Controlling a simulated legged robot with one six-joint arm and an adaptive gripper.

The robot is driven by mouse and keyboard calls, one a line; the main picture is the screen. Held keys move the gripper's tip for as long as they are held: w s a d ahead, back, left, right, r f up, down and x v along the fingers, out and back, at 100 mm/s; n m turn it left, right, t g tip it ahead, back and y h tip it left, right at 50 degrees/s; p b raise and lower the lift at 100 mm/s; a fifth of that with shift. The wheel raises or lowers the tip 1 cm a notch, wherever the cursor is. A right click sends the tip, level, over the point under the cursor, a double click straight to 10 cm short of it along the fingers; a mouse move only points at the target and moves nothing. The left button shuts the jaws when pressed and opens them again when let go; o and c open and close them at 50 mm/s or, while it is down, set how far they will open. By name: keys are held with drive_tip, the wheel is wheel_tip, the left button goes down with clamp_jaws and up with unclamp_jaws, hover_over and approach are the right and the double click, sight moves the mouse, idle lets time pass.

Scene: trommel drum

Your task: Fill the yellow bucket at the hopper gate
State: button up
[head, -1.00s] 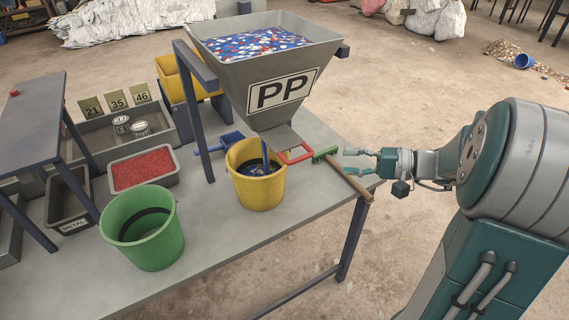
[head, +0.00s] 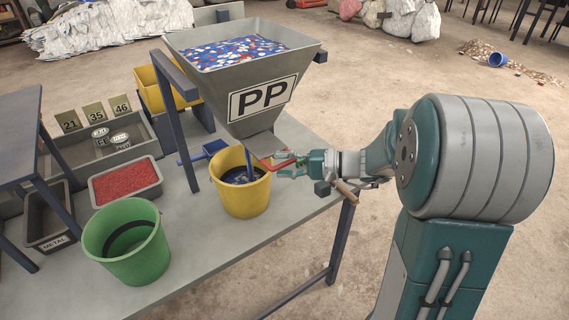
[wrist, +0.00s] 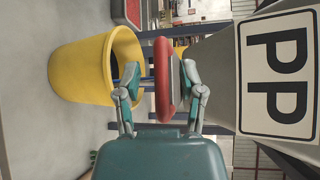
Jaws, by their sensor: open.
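The yellow bucket (head: 245,198) stands upright on the table under the mouth of the grey hopper (head: 260,105), marked PP. Blue flakes with pale specks (head: 238,176) lie inside it, well below the rim. A narrow blue streak (head: 248,164) runs down from under the hopper into the bucket; it looks like falling flakes. My gripper (head: 287,165) is open at the red gate handle (head: 268,164), right of the bucket. In the wrist view, the red handle (wrist: 162,80) lies between my two fingers (wrist: 160,88), which look apart from it. The bucket (wrist: 80,65) shows there too.
A green bucket (head: 126,243) stands at the front left. A tray of red granules (head: 125,184), a METAL bin (head: 50,220) and a blue scoop (head: 211,149) are on the table. A wooden-handled brush (head: 346,192) lies under my arm at the right edge.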

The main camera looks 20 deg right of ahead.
clamp_jaws()
drive_tip(key=shift+w+a, duration=0.25)
drive_tip(key=shift+w, duration=0.45)
drive_tip(key=shift+w+a, duration=0.2)
drive_tip(key=shift+w, duration=0.5)
unclamp_jaws()
drive_tip(key=v, duration=1.1)
drive_tip(key=shift+s+d, duration=0.15)
drive_tip(key=shift+d, duration=0.25)
